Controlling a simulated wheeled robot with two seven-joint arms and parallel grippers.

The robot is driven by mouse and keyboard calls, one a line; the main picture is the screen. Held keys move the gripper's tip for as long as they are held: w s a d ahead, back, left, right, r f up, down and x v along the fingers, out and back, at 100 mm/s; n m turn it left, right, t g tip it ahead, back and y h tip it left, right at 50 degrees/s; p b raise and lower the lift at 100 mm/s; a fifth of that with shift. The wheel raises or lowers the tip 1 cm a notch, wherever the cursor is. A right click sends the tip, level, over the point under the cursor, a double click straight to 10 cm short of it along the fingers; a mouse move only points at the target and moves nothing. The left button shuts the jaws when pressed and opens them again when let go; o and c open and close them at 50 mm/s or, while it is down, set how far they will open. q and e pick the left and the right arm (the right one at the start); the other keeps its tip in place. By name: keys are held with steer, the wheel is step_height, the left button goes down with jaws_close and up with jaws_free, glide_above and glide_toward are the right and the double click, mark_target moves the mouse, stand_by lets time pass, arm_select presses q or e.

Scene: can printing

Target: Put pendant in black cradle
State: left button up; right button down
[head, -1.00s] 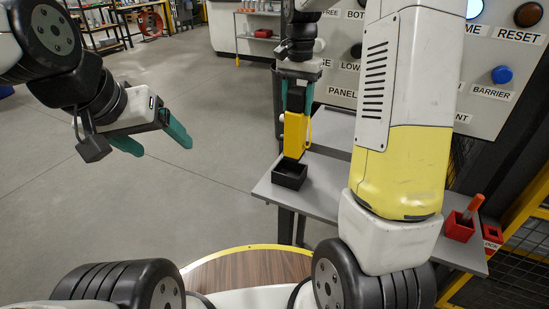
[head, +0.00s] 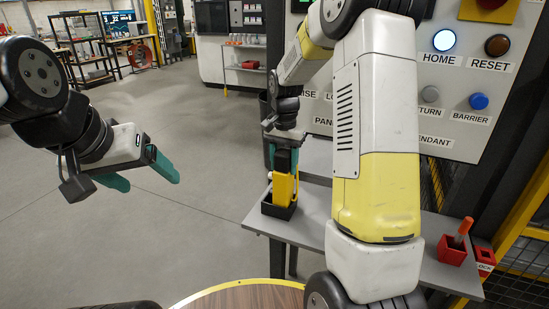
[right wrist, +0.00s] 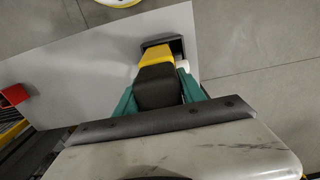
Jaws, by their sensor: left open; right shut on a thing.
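The pendant (head: 283,190) is a yellow body with a black upper part. It stands upright with its lower end inside the black cradle (head: 268,208), a small open box on the grey shelf's left end. My right gripper (head: 283,168) is shut on the pendant's upper part, above the cradle. In the right wrist view, the teal fingers (right wrist: 158,95) flank the pendant's black part, and its yellow end (right wrist: 172,48) reaches into the cradle (right wrist: 160,42). Whether it touches the cradle floor is hidden. My left gripper (head: 145,172) is open and empty, over the floor at left.
The grey shelf (head: 310,228) runs right, partly behind my right arm. A red holder (head: 452,251) with an orange-handled item and another red box (head: 484,259) are at its right end. A button panel (head: 440,110) stands behind. The floor at left is clear.

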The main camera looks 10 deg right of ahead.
steer(key=c, duration=0.7)
jaws_free()
steer(key=shift+f, duration=0.1)
step_height(320, 180, up, 11)
steer(key=shift+r, duration=0.1)
steer(key=shift+s+r, duration=0.2)
steer(key=shift+r, duration=0.5)
steer(key=s+r+n+t, duration=0.1)
steer(key=s+n+t, duration=0.1)
steer(key=s, duration=0.6)
steer(key=s+a+r+n+t+y, duration=0.1)
steer(key=s+n+t, duration=0.1)
steer(key=s, duration=0.6)
steer(key=s+a+r+n+t+y, duration=0.1)
steer(key=s+n+t, duration=0.1)
steer(key=s, duration=0.6)
steer(key=shift+a+r+n, duration=0.1)
steer(key=shift+r+n, duration=0.25)
steer(key=shift+n, duration=0.35)
